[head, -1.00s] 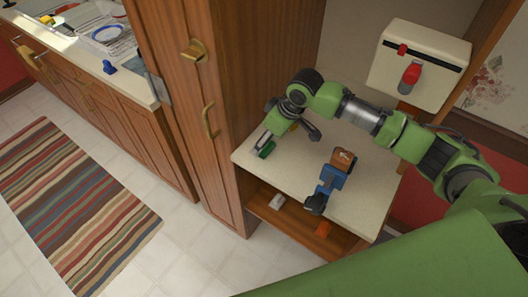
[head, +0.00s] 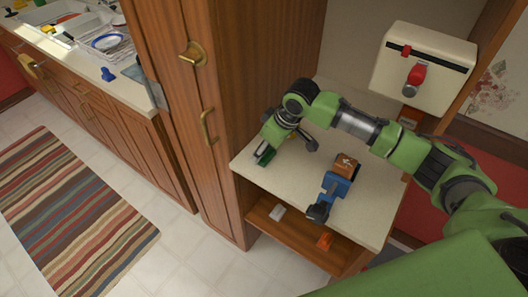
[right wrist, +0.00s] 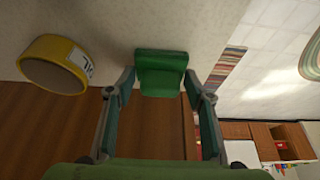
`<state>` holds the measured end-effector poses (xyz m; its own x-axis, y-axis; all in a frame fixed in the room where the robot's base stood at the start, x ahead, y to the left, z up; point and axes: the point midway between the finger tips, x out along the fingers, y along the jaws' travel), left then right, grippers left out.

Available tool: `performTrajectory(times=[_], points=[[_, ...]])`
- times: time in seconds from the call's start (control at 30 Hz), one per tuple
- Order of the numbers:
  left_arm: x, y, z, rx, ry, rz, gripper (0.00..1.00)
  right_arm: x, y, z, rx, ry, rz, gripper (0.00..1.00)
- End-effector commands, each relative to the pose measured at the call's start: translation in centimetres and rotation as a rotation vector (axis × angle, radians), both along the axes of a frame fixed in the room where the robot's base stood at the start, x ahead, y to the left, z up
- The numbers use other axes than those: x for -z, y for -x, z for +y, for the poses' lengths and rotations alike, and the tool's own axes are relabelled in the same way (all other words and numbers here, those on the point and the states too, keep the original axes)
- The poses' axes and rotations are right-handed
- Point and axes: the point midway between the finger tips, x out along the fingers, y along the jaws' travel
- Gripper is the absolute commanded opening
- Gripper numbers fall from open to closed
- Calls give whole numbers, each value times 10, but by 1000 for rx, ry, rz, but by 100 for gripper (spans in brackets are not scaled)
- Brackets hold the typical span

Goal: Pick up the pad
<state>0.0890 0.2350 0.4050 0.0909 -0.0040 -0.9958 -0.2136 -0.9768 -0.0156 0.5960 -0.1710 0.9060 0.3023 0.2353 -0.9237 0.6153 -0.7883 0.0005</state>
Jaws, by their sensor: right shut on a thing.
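The pad is a small green block (right wrist: 161,72) between the fingertips in the right wrist view. In the head view the pad (head: 265,157) is at the left front part of the cream shelf top, partly hidden by my gripper. My right gripper (right wrist: 160,85) is shut on the pad, one finger on each side. In the head view my right gripper (head: 270,148) reaches down to the shelf from the right. I cannot tell whether the pad still touches the shelf. My left gripper is out of view.
A yellow tape roll (right wrist: 55,66) lies close beside the gripper. A wooden cabinet (head: 185,110) stands close on the left. A cream dispenser (head: 432,60) is at upper right.

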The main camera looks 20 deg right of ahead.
Motion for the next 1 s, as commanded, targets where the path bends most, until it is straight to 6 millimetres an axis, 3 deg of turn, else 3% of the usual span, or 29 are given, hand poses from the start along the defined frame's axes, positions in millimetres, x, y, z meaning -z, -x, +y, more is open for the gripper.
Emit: performTrajectory(times=[0.17,0.6,0.8,1.0], points=[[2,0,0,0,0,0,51,-8,-1,0,0,-2,-2,26],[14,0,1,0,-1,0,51,-88,-1,0,1,0,-4,26],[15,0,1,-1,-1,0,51,-100,0,0,0,-1,1,26],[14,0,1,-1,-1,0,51,-100,0,0,0,-1,1,26]])
